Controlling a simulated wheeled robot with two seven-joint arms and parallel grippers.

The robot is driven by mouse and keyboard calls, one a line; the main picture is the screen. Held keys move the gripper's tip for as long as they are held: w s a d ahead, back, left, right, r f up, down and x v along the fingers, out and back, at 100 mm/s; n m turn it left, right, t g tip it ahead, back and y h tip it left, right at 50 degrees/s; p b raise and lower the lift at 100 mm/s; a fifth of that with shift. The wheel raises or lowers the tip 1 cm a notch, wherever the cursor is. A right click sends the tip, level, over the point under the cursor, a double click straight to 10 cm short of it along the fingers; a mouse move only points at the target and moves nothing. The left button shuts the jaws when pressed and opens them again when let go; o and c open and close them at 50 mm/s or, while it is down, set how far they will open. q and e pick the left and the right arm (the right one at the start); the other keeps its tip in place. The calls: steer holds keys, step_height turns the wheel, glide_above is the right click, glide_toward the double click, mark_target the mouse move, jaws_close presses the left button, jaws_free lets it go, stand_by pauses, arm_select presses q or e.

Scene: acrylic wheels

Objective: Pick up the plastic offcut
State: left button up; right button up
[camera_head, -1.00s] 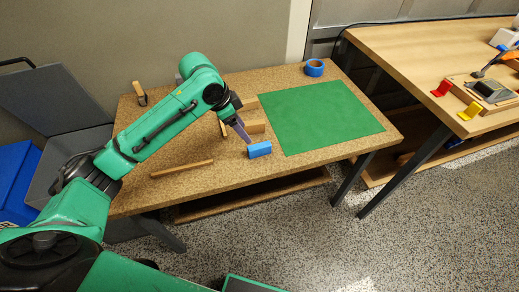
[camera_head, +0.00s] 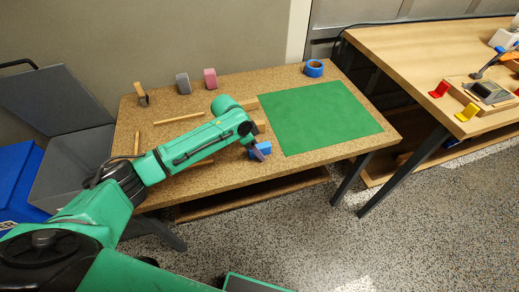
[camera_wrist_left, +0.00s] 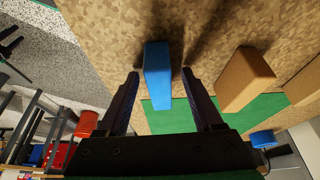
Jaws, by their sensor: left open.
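The plastic offcut appears to be the small blue block (camera_head: 265,147), standing on the brown workbench (camera_head: 232,176) near its front edge, left of the green mat. In the head view my left gripper (camera_head: 258,153) is at the block and partly covers it. In the left wrist view the blue block (camera_wrist_left: 157,75) shows between the two dark fingers of the left gripper (camera_wrist_left: 160,76). The fingers are spread, with a visible gap on each side of the block. My right gripper is not in view.
A tan wooden block (camera_wrist_left: 245,78) stands close beside the blue one. The green mat (camera_head: 325,115) is bare. A blue tape roll (camera_head: 314,68), grey block (camera_head: 182,82), pink block (camera_head: 210,77) and wooden dowel (camera_head: 180,117) lie toward the back. A second table (camera_head: 405,50) stands right.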

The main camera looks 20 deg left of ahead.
arm_select(q)
steer(key=shift+r, duration=0.1)
jaws_close()
steer(key=shift+r, duration=0.1)
